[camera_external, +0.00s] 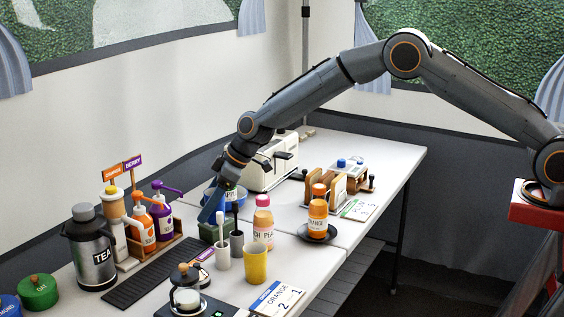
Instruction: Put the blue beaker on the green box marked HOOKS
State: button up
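My gripper (223,186) reaches down from the right to the middle of the table, at its far side. A slanted blue piece (211,208) shows at its end, just above a small dark green box (210,233). I cannot tell whether this piece is the blue beaker or part of my gripper. Whether it touches the box is also unclear. The fingertips are too small and overlapped to tell open from shut. The HOOKS marking cannot be read. A round blue container (209,194) with a pale label stands just behind.
Grey cups (223,262), a yellow cup (255,264) and a pink-peach bottle (263,222) crowd the near side. A toaster (268,165) stands behind. Pump bottles (162,215) and a TEA flask (90,250) are left. A dark saucer (300,236) holds an orange bottle (318,218).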

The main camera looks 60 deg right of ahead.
jog(key=shift+r, duration=0.1)
jog(key=shift+r, duration=0.15)
jog(key=b+v, duration=0.1)
jog(key=v, duration=1.1)
jog(key=shift+b, duration=0.3)
